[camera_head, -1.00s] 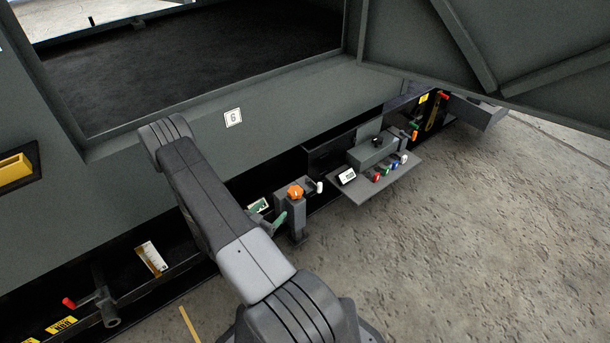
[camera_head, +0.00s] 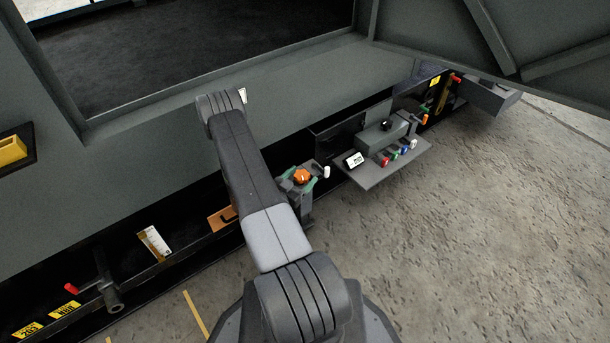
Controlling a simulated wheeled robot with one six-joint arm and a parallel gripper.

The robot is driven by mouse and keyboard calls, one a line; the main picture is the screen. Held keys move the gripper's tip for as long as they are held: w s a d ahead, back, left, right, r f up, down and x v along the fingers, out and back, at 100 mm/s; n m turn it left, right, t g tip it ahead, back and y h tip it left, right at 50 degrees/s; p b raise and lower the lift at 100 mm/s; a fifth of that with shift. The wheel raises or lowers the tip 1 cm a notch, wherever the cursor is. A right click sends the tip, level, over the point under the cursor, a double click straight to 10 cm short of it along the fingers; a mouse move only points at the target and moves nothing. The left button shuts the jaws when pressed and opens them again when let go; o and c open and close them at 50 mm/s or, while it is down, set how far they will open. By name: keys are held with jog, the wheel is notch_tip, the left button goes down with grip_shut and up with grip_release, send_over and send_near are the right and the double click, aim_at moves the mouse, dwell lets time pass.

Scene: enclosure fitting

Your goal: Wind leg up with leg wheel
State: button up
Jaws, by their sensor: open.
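An orange wheel (camera_head: 302,176), which looks like the leg wheel, sits on top of a short grey leg post (camera_head: 306,206) beside the enclosure's lower edge. A white handle (camera_head: 326,172) stands at its right. My gripper (camera_head: 299,179) has green fingers, one on each side of the orange wheel. The fingers are apart. I cannot tell whether they touch the wheel. My arm hides part of the gripper and the area left of the post. The foot of the leg is hard to make out.
A grey shelf (camera_head: 372,176) with coloured knobs and a small display juts out to the right of the post. A red-tipped crank (camera_head: 96,288) is at lower left. An open grey door (camera_head: 530,40) hangs at upper right. Concrete floor (camera_head: 470,240) at right is clear.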

jog(key=shift+x, duration=1.3)
jog(key=c, duration=1)
jog(key=shift+o, duration=0.2)
jog(key=shift+a+f+n+t+y+b, duration=0.1)
jog(key=shift+n+t+y+b, duration=0.2)
jog(key=shift+n+y+b, duration=0.15)
